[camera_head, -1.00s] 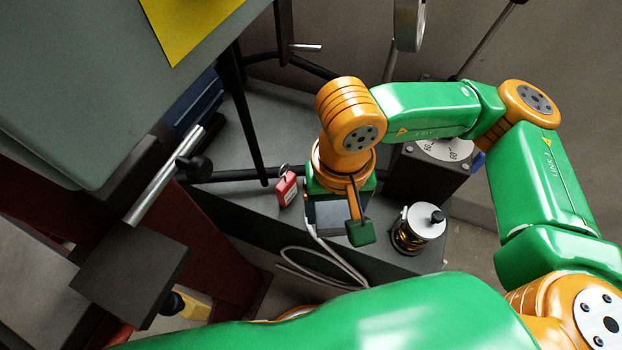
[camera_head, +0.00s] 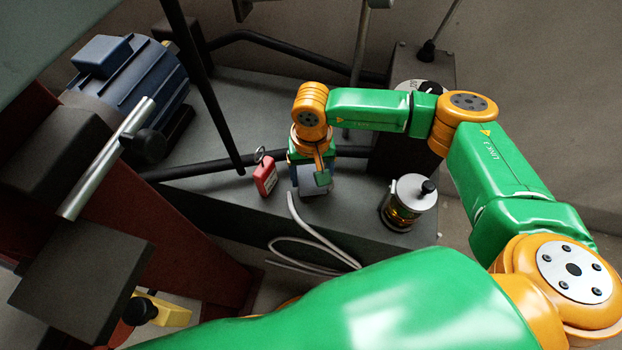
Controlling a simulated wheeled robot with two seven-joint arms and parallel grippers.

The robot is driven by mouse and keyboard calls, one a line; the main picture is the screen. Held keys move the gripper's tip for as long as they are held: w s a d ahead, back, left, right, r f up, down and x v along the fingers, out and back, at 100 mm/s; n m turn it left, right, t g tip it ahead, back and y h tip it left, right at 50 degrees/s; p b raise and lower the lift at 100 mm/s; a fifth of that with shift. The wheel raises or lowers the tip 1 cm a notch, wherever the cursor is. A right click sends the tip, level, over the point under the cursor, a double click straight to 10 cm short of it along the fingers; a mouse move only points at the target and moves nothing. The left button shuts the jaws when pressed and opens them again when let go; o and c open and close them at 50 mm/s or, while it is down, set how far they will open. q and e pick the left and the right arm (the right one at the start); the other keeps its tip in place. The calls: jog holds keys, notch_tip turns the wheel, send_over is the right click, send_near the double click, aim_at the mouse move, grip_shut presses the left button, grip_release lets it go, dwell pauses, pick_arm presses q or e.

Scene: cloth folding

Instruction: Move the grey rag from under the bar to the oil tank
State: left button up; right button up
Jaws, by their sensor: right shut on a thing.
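My right gripper (camera_head: 312,182) points down over the grey bench top, near its front edge, partly hidden by its own orange and green wrist parts. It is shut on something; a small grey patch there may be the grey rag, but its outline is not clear. The black bar (camera_head: 205,168) runs low across the bench to the left of the gripper and continues behind it. A small round vessel with amber glass and a metal lid with a black knob, which looks like the oil tank (camera_head: 408,196), stands upright to the gripper's right, apart from it. My left gripper is out of view.
A red padlock-like tag (camera_head: 265,176) lies left of the gripper. A white cable (camera_head: 312,246) loops over the bench's front edge. A blue motor (camera_head: 132,78) stands at the back left. A dark box with a dial (camera_head: 415,125) stands behind the vessel.

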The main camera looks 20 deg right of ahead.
aim_at(312, 176)
jog(key=shift+f, duration=1.1)
jog(key=o, duration=1.2)
jog(key=shift+o, duration=0.2)
notch_tip(312, 176, up, 12)
jog(key=shift+r+p, duration=0.2)
jog(key=shift+p, duration=0.25)
